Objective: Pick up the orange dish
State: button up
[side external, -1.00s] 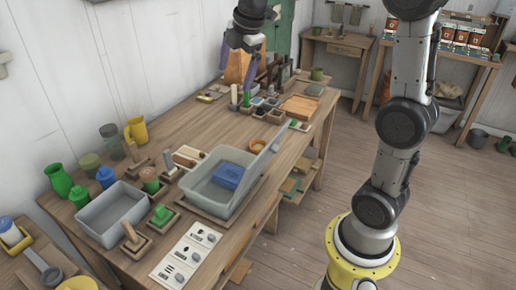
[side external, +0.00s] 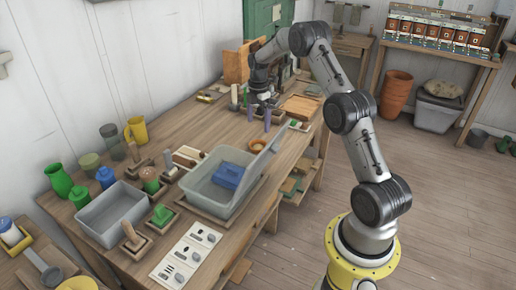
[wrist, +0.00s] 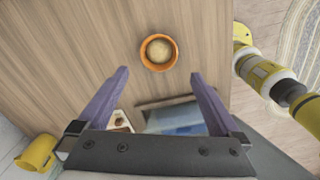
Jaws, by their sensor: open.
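The small round orange dish (wrist: 146,61) sits on the wooden bench in the wrist view, with a round tan thing (wrist: 159,50) inside it. It also shows in the side view (side external: 257,150), just beyond the grey bin. My gripper (wrist: 158,80) is open, with purple fingers spread wide and nothing between them. In the wrist view the dish lies ahead of the fingertips, roughly centred between them. In the side view my gripper (side external: 259,121) hangs over the bench, a little beyond and above the dish.
Small pots and a wooden tray (side external: 300,106) are behind. A yellow mug (side external: 136,131) stands at the left. Bare bench surrounds the dish.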

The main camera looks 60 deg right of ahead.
aim_at(258, 148)
notch_tip(258, 148, down, 10)
jog(key=shift+w+f, duration=0.1)
dwell(0.4)
jog(key=c, duration=1.2)
